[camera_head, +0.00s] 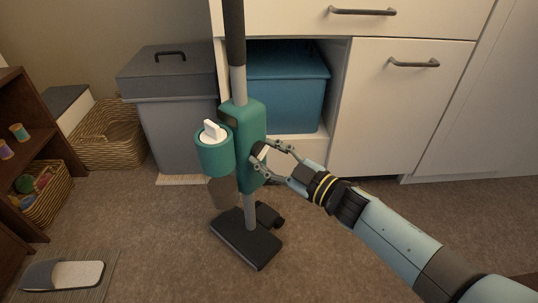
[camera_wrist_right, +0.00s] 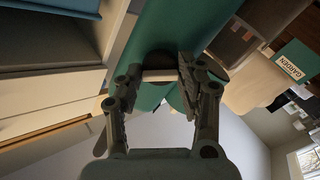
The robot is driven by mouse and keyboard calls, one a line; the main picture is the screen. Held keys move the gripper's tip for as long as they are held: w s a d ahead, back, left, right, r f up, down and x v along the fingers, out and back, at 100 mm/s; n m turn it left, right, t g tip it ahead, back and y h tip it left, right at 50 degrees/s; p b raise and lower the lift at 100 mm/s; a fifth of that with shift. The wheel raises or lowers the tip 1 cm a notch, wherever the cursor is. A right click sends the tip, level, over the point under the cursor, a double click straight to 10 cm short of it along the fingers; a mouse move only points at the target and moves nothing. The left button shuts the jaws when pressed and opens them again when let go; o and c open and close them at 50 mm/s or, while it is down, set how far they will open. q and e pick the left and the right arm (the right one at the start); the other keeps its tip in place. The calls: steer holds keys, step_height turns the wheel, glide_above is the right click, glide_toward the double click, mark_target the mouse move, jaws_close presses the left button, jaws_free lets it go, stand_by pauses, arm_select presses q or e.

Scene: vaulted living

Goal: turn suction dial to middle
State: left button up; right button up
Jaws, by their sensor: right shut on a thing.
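The upright vacuum has a teal body (camera_head: 250,118), which stands on the carpet in the middle of the head view. A teal canister (camera_head: 214,155) with a white top handle is on its left. My right gripper (camera_head: 260,160) reaches in from the right to the body's right side. In the wrist view, the suction dial (camera_wrist_right: 158,75) shows as a pale bar on a dark round base against the teal body. The fingers are shut on this bar from both sides. In the head view the fingers partly hide the dial. My left gripper is not in view.
A dark floor head (camera_head: 246,238) sits below the vacuum. A grey lidded bin (camera_head: 178,120), a wicker basket (camera_head: 105,140) and a white cabinet (camera_head: 390,110) stand behind. A blue box (camera_head: 290,95) is in the cabinet's open bay. A slipper (camera_head: 65,275) lies at lower left.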

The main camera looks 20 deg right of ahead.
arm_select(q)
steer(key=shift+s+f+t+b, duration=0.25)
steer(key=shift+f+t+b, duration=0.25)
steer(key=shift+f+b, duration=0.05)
arm_select(e)
steer(key=n, duration=1.1)
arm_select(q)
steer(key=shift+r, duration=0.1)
arm_select(e)
steer(key=shift+n, duration=0.3)
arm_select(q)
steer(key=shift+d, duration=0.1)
arm_select(e)
steer(key=o, duration=1.2)
steer(key=shift+c, duration=0.2)
steer(key=shift+s+d, duration=0.1)
